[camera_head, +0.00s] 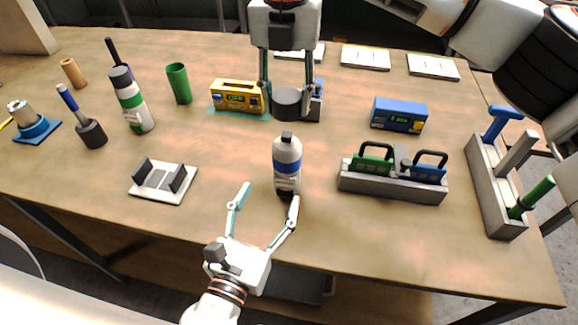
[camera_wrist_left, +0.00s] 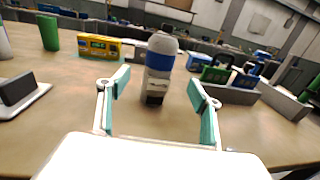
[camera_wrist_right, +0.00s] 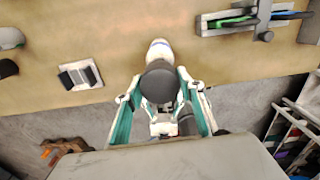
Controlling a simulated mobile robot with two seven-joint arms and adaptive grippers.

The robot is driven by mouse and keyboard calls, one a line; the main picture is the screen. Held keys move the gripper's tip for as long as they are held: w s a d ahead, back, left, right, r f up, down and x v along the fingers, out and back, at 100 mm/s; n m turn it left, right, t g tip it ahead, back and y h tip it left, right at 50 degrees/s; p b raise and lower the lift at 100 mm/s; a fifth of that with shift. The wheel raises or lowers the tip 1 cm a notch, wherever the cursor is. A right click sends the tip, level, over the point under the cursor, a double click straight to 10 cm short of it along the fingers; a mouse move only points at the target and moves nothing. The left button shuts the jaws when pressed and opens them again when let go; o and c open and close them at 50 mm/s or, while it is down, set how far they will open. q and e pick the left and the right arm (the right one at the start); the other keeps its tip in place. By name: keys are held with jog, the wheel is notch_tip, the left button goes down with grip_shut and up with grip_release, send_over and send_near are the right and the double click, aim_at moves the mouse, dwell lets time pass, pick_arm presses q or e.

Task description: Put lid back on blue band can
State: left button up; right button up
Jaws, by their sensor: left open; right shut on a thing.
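The blue band can (camera_head: 287,170), white with a blue band and a small dark nozzle on top, stands upright near the table's front edge. It also shows in the left wrist view (camera_wrist_left: 159,66). My left gripper (camera_head: 270,194) is open and empty, low at the front, its fingers spread toward the can; in the left wrist view the can stands just beyond the fingertips. My right gripper (camera_head: 287,92) is shut on a dark grey round lid (camera_head: 287,104), which appears apart from the can, behind it in the head view. The lid shows between the right wrist view's fingers (camera_wrist_right: 160,82).
A green band can (camera_head: 133,103) and a green cup (camera_head: 179,84) stand at left. A yellow device (camera_head: 237,96) lies behind my right gripper's left side. A white stand (camera_head: 162,184) is at front left; a grey rack (camera_head: 390,187) stands right of the can.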

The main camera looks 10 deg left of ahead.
aim_at(287, 159)
jog(key=shift+s, duration=0.1)
pick_arm(q)
jog(key=w, duration=0.4)
jog(key=w+d, duration=0.1)
jog(key=w, duration=0.7)
jog(key=shift+d, duration=0.2)
jog(key=c, duration=1.7)
jog(key=shift+c, duration=0.2)
pick_arm(e)
jog(key=shift+f, duration=2.5)
